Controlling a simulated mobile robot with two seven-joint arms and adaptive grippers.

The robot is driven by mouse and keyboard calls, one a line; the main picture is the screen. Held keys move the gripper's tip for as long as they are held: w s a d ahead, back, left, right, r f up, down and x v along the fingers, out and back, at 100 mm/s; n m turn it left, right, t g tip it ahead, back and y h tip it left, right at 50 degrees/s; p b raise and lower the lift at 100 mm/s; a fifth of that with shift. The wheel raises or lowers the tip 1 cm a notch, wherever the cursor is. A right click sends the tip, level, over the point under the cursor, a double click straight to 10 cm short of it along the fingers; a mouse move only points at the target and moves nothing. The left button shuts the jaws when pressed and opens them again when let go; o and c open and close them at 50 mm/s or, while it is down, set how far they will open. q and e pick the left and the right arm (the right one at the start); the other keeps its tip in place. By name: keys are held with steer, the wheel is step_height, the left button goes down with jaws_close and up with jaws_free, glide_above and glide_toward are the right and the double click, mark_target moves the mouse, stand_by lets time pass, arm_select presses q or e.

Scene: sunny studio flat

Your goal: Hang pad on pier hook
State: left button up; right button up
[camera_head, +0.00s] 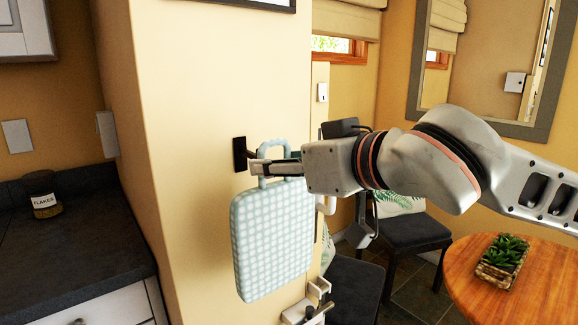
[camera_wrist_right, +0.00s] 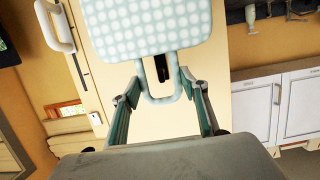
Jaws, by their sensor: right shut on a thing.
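The pad (camera_head: 272,238) is pale blue-green with white dots and has a loop at its top. It hangs roughly upright in front of the pier (camera_head: 190,130). My right gripper (camera_head: 275,168) is shut on the pad's loop. In the right wrist view, the pad (camera_wrist_right: 145,25) is at the top, with its loop between the fingers (camera_wrist_right: 160,82). The dark pier hook (camera_head: 240,154) is on the pier's face, just left of the loop. In the wrist view the hook (camera_wrist_right: 163,68) shows through the loop's opening. I cannot tell whether they touch. My left gripper is not in view.
A dark counter (camera_head: 75,245) with a jar (camera_head: 42,197) stands left of the pier. A round wooden table (camera_head: 490,275) with a potted plant (camera_head: 503,258) and dark chairs (camera_head: 405,235) are to the right. A light switch (camera_head: 322,92) is beyond the pier's edge.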

steer(key=shift+w+a, duration=0.95)
steer(key=shift+w, duration=0.35)
steer(key=shift+w+a, duration=0.95)
steer(key=shift+w, duration=0.3)
steer(key=shift+r, duration=0.1)
steer(key=shift+f+b, duration=0.5)
steer(key=shift+f, duration=1.05)
stand_by(0.8)
steer(key=o, duration=1.4)
